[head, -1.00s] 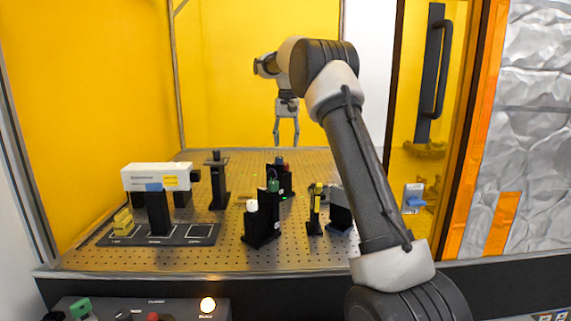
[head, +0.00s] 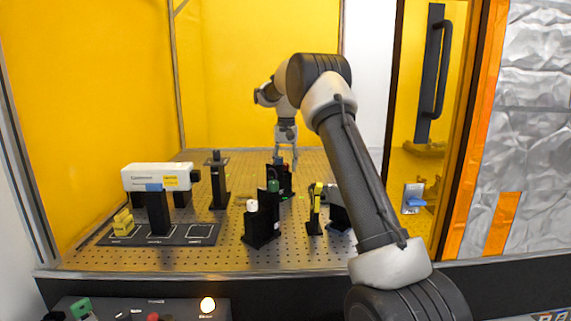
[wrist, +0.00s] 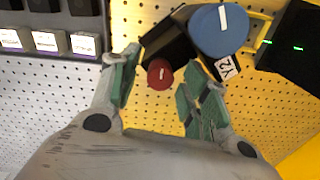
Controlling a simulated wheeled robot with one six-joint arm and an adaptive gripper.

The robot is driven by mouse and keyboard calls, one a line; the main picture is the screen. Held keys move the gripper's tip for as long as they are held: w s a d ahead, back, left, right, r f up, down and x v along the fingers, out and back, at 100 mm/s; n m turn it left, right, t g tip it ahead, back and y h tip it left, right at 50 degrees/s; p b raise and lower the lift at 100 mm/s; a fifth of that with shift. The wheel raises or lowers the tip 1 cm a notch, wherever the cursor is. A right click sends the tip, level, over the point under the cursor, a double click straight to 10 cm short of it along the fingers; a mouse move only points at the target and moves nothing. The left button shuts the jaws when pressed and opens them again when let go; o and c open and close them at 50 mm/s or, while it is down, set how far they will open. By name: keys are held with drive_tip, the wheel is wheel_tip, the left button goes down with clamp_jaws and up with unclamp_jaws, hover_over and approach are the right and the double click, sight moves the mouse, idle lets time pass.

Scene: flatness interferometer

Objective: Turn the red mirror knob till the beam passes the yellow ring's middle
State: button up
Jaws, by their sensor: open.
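The red knob (wrist: 160,73) shows in the wrist view with a white line on its face. It sits on a black mount beside a larger blue knob (wrist: 218,30), near a label reading Y2. My gripper (wrist: 158,66) is open, with its green-padded fingers on either side of the red knob; I cannot tell whether they touch it. In the head view my gripper (head: 284,162) is at the black mount (head: 286,182) towards the back of the board. A black post with a yellow top (head: 318,188) stands nearer; its ring opening is too small to make out.
A white laser box (head: 155,177) stands at the left. A black mount with a white knob (head: 252,206) stands in front, and another dark mount (head: 338,210) is at the right. Green light shows on a black block (wrist: 290,45). The perforated board's front (head: 190,258) is clear.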

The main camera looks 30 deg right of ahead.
clamp_jaws()
drive_tip(key=shift+n, duration=0.4)
drive_tip(key=n, duration=0.3)
drive_tip(key=shift+w+r+n, duration=0.1)
drive_tip(key=shift+n, duration=2.1)
unclamp_jaws()
